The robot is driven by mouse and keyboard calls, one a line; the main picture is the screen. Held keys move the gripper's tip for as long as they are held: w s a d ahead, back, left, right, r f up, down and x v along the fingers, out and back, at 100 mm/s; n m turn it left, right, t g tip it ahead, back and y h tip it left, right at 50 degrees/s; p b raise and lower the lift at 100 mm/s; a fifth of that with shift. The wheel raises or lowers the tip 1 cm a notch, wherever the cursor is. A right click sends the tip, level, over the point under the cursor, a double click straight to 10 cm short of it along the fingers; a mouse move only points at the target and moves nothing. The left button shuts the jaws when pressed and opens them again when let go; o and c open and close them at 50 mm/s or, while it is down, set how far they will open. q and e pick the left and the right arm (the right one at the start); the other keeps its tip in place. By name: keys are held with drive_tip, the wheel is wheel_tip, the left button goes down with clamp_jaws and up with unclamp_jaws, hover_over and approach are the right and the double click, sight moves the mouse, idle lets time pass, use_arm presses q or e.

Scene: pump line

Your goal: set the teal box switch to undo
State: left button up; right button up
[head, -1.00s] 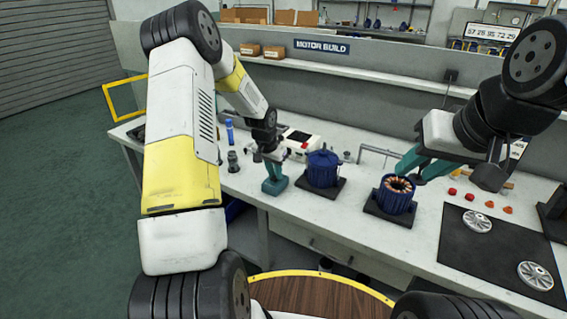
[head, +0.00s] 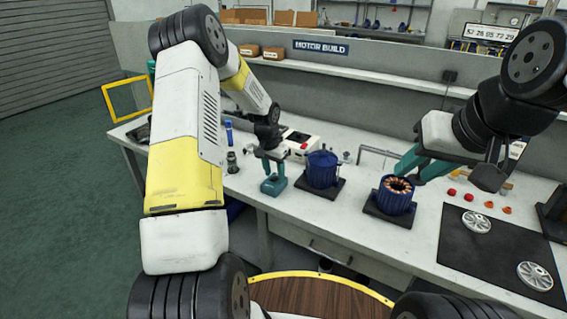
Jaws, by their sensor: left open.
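A small teal upright thing with a blocky foot (head: 273,184) stands on the bench, left of the blue motor housing. Its switch is too small to make out. My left gripper (head: 270,154) is open, right at the top of this teal thing; whether they touch I cannot tell. Another teal patch (head: 152,68) shows at the far left behind my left arm, mostly hidden. My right gripper (head: 408,166) is low over the bench beside the copper-wound blue stator (head: 397,194); its jaws are not clear enough to read.
The closed blue motor housing (head: 322,169) stands on a dark pad. A white box with a red button (head: 300,146) is behind it. A dark mat (head: 480,254) with two metal discs lies at the right. The bench front (head: 330,215) is clear.

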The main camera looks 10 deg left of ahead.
sight(272, 179)
use_arm(q)
drive_tip(key=r, duration=0.2)
drive_tip(key=s+r, duration=0.1)
drive_tip(key=r, duration=0.4)
drive_tip(key=shift+s+a+r, duration=0.15)
drive_tip(key=shift+a+r, duration=0.05)
drive_tip(key=shift+a, duration=0.05)
